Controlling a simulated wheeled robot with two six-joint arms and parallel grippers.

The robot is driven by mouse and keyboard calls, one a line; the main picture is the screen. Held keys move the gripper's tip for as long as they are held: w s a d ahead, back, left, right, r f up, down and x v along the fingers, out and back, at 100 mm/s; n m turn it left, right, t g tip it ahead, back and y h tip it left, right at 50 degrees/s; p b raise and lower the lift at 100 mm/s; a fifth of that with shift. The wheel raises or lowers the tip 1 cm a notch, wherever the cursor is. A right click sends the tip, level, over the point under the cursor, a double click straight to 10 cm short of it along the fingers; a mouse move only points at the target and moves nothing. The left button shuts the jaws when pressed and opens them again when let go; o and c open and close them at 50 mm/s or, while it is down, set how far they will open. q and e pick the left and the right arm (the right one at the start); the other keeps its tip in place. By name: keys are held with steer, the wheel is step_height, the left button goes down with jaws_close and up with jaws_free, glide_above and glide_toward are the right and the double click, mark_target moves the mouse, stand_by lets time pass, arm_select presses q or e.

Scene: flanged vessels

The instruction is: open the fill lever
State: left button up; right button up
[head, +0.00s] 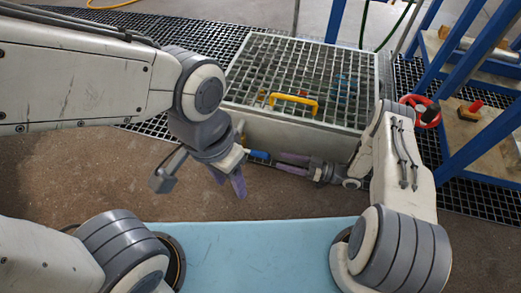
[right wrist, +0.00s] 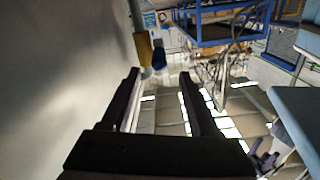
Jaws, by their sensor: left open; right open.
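A blue lever handle (head: 259,155) shows at the front of the grey vessel (head: 300,135), just left of my right gripper. I take it to be the fill lever. In the right wrist view the blue handle (right wrist: 158,55) sits beside a brass-coloured part (right wrist: 144,47), beyond the fingertips. My right gripper (head: 279,162) points left along the vessel's front, open and empty, with its fingertips a little short of the handle. My left gripper (head: 230,186) is open and empty, pointing down in front of the vessel. The left wrist partly hides the valve area.
A grating with a yellow handle (head: 294,102) covers the vessel top. A red handwheel (head: 422,110) and a blue steel frame (head: 460,85) stand to the right. A light blue surface (head: 255,255) lies in front. The brown floor between is clear.

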mark_target(264, 156)
steer(key=b+x, duration=0.3)
steer(key=x, duration=0.5)
steer(key=shift+w+a+f+b, duration=0.1)
steer(key=shift+f+b, duration=0.1)
steer(key=shift+b, duration=0.1)
steer(key=shift+w+a+r, duration=0.15)
steer(key=shift+a, duration=0.25)
jaws_close()
stand_by(0.7)
